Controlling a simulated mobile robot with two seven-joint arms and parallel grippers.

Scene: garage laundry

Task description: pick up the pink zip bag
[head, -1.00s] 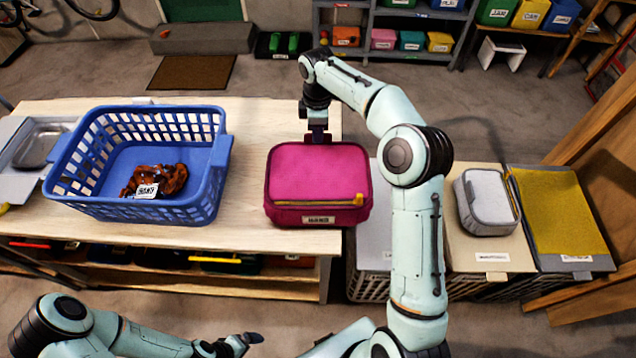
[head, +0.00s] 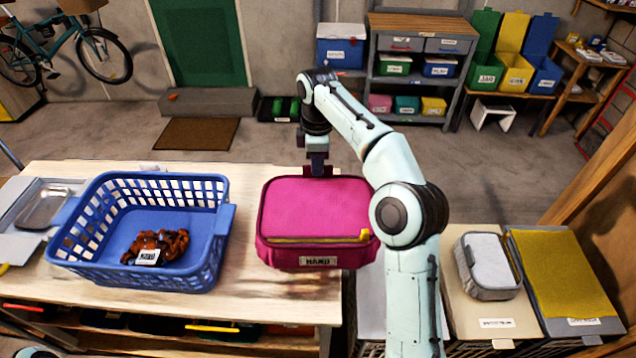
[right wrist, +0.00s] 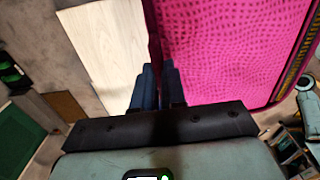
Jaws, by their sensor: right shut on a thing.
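The pink zip bag (head: 315,210) has a yellow zip pull and a white label on its front. It is at the right end of the wooden table (head: 265,310) and seems to hang a little above it. My right gripper (head: 318,168) reaches down at the bag's far edge and is shut on it. In the right wrist view the closed fingers (right wrist: 158,85) pinch the bag's edge, with the pink top (right wrist: 225,45) to their right. My left gripper is outside both current views.
A blue basket (head: 222,225) with a brown labelled item (head: 165,245) stands left of the bag. A metal tray (head: 42,208) lies at the far left. Right of the table, a grey case (head: 488,265) sits on a beige lid beside a yellow-topped bin (head: 565,275).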

